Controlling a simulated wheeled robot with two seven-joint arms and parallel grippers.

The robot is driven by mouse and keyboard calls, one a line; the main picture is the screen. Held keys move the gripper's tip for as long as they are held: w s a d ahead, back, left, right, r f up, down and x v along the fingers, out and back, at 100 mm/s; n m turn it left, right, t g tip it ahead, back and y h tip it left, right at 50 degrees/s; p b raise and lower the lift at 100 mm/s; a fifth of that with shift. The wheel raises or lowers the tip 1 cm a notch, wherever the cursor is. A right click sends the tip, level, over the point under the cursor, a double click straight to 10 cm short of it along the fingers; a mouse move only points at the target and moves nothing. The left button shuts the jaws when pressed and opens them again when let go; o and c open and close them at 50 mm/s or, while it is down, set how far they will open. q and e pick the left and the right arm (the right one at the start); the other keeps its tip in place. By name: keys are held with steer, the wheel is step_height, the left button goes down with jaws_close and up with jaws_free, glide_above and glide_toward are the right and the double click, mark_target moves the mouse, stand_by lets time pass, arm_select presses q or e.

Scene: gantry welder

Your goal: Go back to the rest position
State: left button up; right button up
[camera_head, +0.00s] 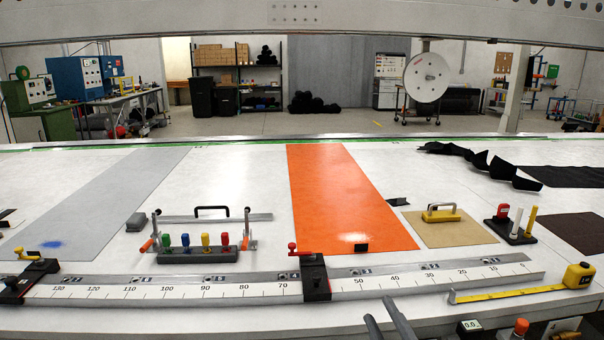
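My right gripper (379,308) shows at the bottom edge, right of centre. Only its two dark grey fingers are in view. Their tips stand apart with bare white table visible between them, so it is open and empty. It is in front of the long ruler rail (200,291) and does not appear to touch it. My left gripper is not in view. The wide white table (235,170) fills the middle of the view.
A rack of coloured handles (197,255) stands left of centre. An orange strip (335,195) runs across the table. A yellow tape measure (578,276), a small 0.0 display (469,327) and an orange-capped item (520,328) are at right. A gantry beam (150,20) spans overhead.

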steer(key=s+d+f+m+g+h, duration=0.1)
steer(key=s+d+f+m+g, duration=0.1)
steer(key=s+f+m, duration=0.3)
steer(key=s+d+f+g+h, duration=0.2)
steer(key=f+g, duration=0.1)
steer(key=f, duration=0.4)
steer(key=s+d+f+m+g+h, duration=0.1)
steer(key=s+d+f+m+g, duration=0.1)
steer(key=s+f+m, duration=0.3)
steer(key=s+f+m+g, duration=0.1)
steer(key=s+f+g, duration=0.4)
steer(key=s, duration=0.6)
steer(key=s+f+m+g, duration=0.1)
steer(key=s+f+g, duration=0.3)
steer(key=s+f, duration=0.55)
steer(key=w+a+f+t, duration=0.1)
steer(key=w+f, duration=0.1)
steer(key=f, duration=0.8)
steer(key=w+a+f+t, duration=0.1)
steer(key=w+f, duration=0.2)
steer(key=f, duration=0.6)
steer(key=s+a+f, duration=0.1)
steer(key=s+f, duration=0.2)
steer(key=f, duration=0.5)
steer(key=s+a+f+t+y, duration=0.1)
steer(key=s+f, duration=0.2)
steer(key=f, duration=0.5)
steer(key=shift+f+n, duration=0.4)
